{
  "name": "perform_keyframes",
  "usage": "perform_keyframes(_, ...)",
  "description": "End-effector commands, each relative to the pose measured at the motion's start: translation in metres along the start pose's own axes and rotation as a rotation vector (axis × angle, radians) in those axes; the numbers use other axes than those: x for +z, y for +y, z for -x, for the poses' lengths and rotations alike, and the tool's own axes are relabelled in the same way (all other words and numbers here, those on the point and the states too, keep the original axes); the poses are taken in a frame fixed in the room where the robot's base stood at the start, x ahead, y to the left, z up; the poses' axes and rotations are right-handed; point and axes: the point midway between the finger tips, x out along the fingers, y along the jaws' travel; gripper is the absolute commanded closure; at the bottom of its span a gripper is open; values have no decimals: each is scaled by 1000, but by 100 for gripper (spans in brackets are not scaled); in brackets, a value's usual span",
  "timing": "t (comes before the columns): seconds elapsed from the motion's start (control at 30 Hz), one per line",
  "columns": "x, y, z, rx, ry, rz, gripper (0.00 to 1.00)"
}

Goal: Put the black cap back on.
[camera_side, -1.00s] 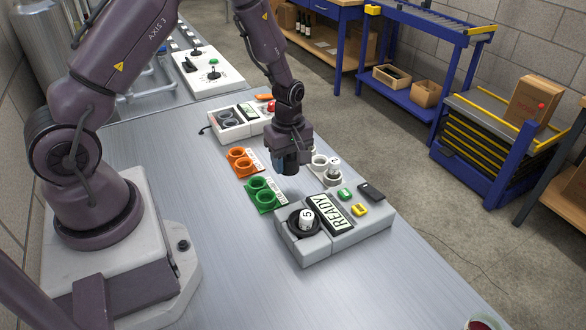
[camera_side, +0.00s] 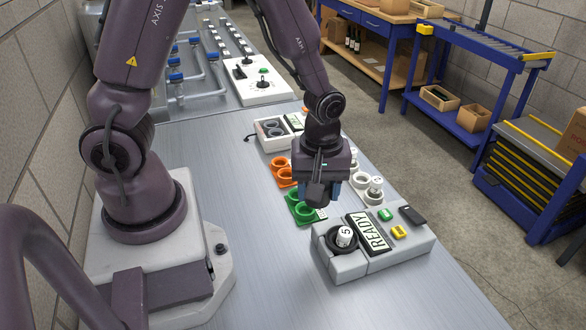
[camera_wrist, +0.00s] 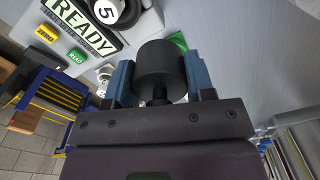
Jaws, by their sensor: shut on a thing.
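My gripper (camera_side: 322,194) is shut on the black cap (camera_wrist: 160,72), a short dark cylinder between its blue fingers in the wrist view (camera_wrist: 160,85). In the side view the cap is hard to make out against the dark gripper. The grey meter (camera_side: 345,268) has a READY display (camera_side: 367,233) and a black ring (camera_side: 333,248) at its well. A white-labelled vial marked 5 (camera_side: 345,236) stands in that ring with its top showing. It also shows at the top of the wrist view (camera_wrist: 106,10). My gripper is above and behind the vial, apart from it.
Green rings (camera_side: 294,198) and orange rings (camera_side: 281,174) stand behind the meter, partly hidden by my gripper. White rings with a vial (camera_side: 375,187) are right of it. The meter has a green button (camera_side: 385,214) and a yellow button (camera_side: 399,232). The bench front is clear.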

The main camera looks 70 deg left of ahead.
Motion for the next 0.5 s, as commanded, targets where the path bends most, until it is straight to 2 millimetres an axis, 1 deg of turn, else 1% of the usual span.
perform_keyframes(0.03, 13, 13, -1, 1, 0, -63, 73)
perform_keyframes(0.1, 26, 27, -1, 5, 0, -127, 73)
perform_keyframes(0.2, 38, 41, 0, 8, -1, -184, 73)
perform_keyframes(0.3, 38, 49, 2, 14, 0, -202, 73)
perform_keyframes(0.5, 38, 48, -6, 7, -2, -206, 73)
